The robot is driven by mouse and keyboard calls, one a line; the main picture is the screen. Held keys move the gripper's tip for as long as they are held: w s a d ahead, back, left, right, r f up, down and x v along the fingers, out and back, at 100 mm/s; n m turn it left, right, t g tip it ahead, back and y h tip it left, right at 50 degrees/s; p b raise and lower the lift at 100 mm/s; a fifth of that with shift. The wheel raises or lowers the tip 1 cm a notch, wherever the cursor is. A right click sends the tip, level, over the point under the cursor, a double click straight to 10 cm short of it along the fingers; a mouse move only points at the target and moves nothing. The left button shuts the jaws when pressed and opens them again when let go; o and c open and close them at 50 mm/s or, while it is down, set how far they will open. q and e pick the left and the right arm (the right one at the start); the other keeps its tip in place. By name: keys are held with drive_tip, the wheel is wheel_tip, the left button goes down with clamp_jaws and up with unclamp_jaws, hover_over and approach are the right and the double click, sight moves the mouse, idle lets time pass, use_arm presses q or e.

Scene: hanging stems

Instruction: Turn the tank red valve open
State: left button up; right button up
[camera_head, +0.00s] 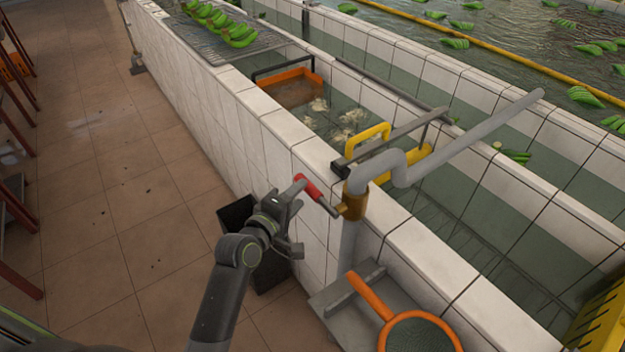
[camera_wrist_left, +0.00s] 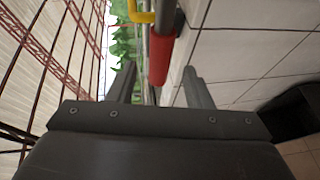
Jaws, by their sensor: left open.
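The red valve handle (camera_head: 309,187) sticks out to the left from the brass valve body (camera_head: 352,203) on the grey tank pipe (camera_head: 346,245). My left gripper (camera_head: 294,205) is open beside the outer end of the handle, just outside the tank wall. In the left wrist view, the red handle (camera_wrist_left: 160,58) shows ahead, between the lines of the two open fingers (camera_wrist_left: 160,84). The fingers are not shut on it, and I cannot tell whether they touch it. My right gripper is not in view.
The white tiled tank wall (camera_head: 235,125) runs beside my left arm. A dark bin (camera_head: 237,213) stands below the gripper. An orange-rimmed round net (camera_head: 420,334) lies at the front on a grey ledge. A yellow-handled tool (camera_head: 368,138) spans the trough. The tiled floor at left is open.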

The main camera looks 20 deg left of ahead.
use_arm(q)
drive_tip(key=x, duration=0.7)
drive_tip(key=shift+p, duration=0.35)
clamp_jaws()
